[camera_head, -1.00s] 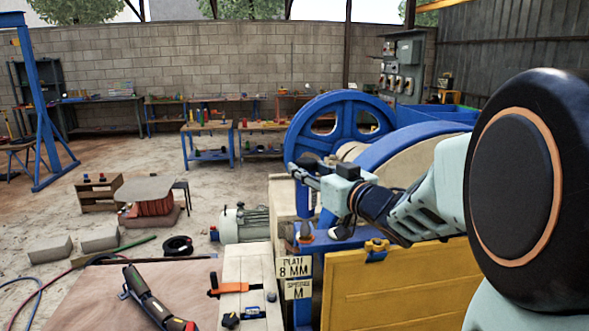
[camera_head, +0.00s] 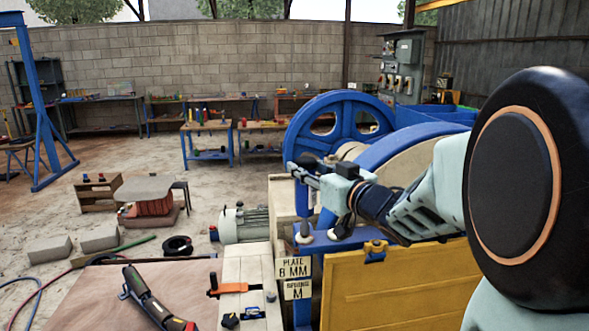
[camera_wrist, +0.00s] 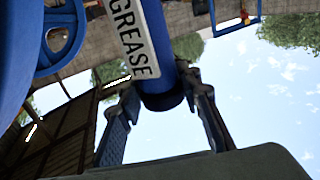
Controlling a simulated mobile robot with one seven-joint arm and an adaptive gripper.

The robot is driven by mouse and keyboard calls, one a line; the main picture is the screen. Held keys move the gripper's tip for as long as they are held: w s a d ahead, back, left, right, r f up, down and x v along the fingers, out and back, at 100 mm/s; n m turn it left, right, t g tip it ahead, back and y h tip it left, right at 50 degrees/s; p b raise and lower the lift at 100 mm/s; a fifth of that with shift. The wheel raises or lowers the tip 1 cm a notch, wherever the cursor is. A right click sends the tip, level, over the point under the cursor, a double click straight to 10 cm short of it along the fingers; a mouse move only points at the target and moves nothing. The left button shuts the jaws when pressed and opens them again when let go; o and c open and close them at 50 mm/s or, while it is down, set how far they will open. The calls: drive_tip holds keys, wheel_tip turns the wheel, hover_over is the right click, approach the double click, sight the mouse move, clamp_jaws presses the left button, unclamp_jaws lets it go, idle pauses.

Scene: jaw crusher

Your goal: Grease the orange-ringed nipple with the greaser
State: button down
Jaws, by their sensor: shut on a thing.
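My gripper (camera_head: 312,172) is at the upper left of the blue crusher frame in the head view. In the wrist view, its two fingers (camera_wrist: 165,100) are on either side of the dark lower end of a blue cylinder with a white "GREASE" label. This is the greaser (camera_wrist: 165,75), held by the gripper. In the head view, the greaser (camera_head: 302,196) seems to be the upright blue body below the gripper, but it blends with the blue frame. Small grey cones on pale bases sit on the frame below. I cannot make out an orange ring; contact with a nipple cannot be told.
The jaw crusher has a large blue flywheel (camera_head: 338,130) and a yellow guard panel (camera_head: 400,285). A grinder (camera_head: 155,303) lies on the bench at lower left. A grey motor (camera_head: 243,224) stands beyond.

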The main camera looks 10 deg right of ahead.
drive_tip(key=shift+r, duration=0.55)
drive_tip(key=shift+f+b, duration=0.45)
drive_tip(key=shift+f, duration=0.4)
drive_tip(key=shift+r, duration=0.15)
idle(0.4)
drive_tip(key=shift+r+p, duration=0.7)
drive_tip(key=shift+p, duration=0.1)
drive_tip(key=shift+r, duration=0.1)
